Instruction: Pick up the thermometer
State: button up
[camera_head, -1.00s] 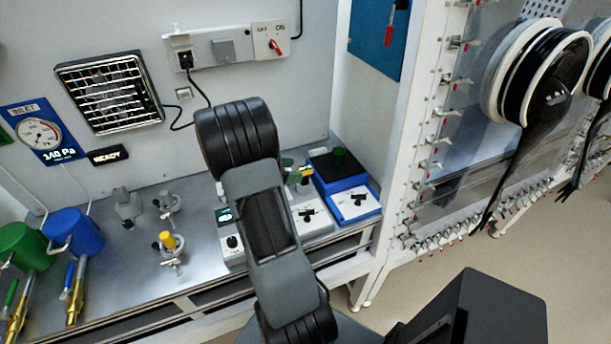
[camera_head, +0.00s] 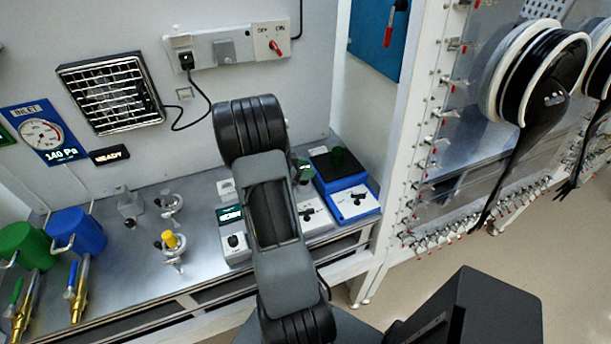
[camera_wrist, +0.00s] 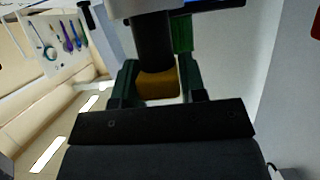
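In the wrist view, a yellow piece (camera_wrist: 158,84) with a dark cylinder standing beyond it appears to be the thermometer. It fills the gap between the dark green fingers of my gripper (camera_wrist: 158,88), which look shut on it from both sides. In the head view, my arm hides the thermometer, and only a green bit of my gripper (camera_head: 303,170) shows beside the arm, above the bench devices.
A blue device (camera_head: 351,202) with a dark top stands right of my gripper. White boxes (camera_head: 235,247) stand by my arm. A white frame post stands at the right.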

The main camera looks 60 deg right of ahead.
jog(key=c, duration=0.6)
jog(key=shift+r, duration=0.1)
